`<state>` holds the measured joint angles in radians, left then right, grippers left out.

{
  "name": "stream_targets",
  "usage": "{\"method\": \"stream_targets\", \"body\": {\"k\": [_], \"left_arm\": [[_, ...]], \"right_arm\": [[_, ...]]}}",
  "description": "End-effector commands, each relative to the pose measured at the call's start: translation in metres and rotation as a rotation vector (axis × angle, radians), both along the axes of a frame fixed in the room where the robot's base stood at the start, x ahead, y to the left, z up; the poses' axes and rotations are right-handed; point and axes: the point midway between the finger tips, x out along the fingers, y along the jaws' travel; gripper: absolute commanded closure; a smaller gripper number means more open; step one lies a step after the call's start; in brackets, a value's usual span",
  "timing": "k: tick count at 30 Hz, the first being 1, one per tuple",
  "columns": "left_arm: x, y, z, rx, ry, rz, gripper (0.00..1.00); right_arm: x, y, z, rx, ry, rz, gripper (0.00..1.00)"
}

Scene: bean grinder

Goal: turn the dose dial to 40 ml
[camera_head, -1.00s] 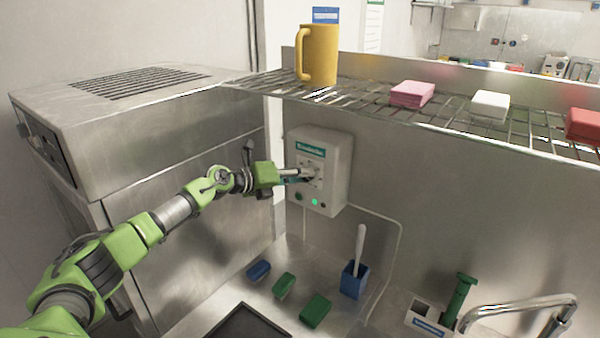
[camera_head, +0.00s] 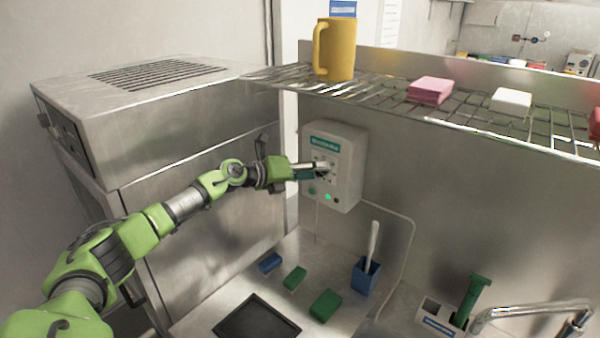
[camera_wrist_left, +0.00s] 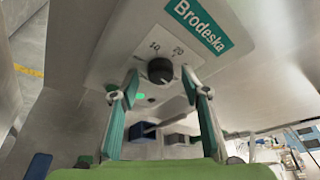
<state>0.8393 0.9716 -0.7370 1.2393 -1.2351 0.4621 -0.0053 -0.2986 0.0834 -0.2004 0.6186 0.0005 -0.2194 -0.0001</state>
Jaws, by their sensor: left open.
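The dose dial (camera_wrist_left: 160,71) is a black round knob on a white plate marked 10 and 20 in the left wrist view; other marks are hidden or unreadable. It sits on the pale wall-mounted dispenser box (camera_head: 346,165) with a teal "Brodeska" label. My left gripper (camera_wrist_left: 160,92) is open, its two teal-padded fingers on either side of the dial in the picture; I cannot tell whether they touch it. In the head view the left gripper (camera_head: 312,168) is at the box front and hides most of the dial. My right gripper is not in view.
A green light (camera_head: 327,197) glows low on the box. A wire shelf (camera_head: 385,100) with a yellow mug (camera_head: 340,50) is above. A steel machine (camera_head: 130,130) stands left. Sponges, a blue holder (camera_head: 364,278) with a brush, and a faucet (camera_head: 530,311) are below.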

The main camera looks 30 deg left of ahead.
Motion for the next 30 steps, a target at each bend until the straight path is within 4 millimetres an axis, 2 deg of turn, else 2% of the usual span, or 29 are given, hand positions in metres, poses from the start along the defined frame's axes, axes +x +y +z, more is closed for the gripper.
{"method": "stream_targets", "body": {"k": [12, 15, 21, 30], "left_arm": [[-0.070, 0.032, 0.019, 0.005, 0.006, 0.001, 0.58], [-0.082, 0.037, 0.024, 0.003, 0.004, 0.002, 0.58], [-0.096, 0.043, 0.029, 0.001, 0.003, -0.001, 0.58], [-0.100, 0.044, 0.031, 0.001, 0.001, 0.000, 0.58]], "right_arm": [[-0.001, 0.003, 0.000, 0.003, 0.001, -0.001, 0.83], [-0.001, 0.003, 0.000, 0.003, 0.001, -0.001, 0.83], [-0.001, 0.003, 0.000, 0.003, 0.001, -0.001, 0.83], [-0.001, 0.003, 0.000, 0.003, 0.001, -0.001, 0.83]]}}
